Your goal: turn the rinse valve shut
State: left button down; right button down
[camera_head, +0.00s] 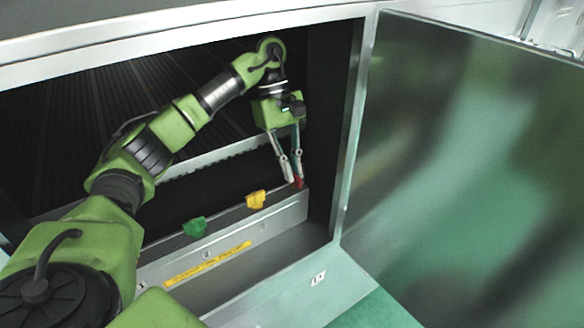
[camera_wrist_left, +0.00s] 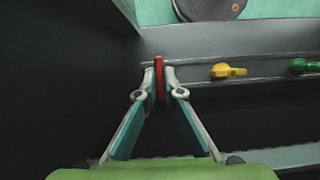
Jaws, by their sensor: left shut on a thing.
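Three valve handles sit in a row on a grey rail inside the cabinet: a green one (camera_head: 194,227), a yellow one (camera_head: 256,199) and a red one (camera_head: 299,183). My left gripper (camera_head: 294,181) reaches down to the red handle at the right end of the row. In the left wrist view, the left gripper (camera_wrist_left: 160,80) is shut on the red handle (camera_wrist_left: 159,76), with a fingertip on each side. The red handle is mostly hidden by the fingers in the head view. I cannot read which handle is labelled rinse. My right gripper is not in view.
An open metal door (camera_head: 460,170) stands at the right of the cabinet opening. The cabinet's side wall is close to my left gripper. A yellow label strip (camera_head: 208,263) runs along the front below the handles. The yellow handle (camera_wrist_left: 228,71) is beside the gripper.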

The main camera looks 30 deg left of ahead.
pick_arm(q)
jog(key=c, duration=2.2)
grip_release()
jog(key=shift+o, duration=0.2)
jog(key=shift+v, duration=3.8)
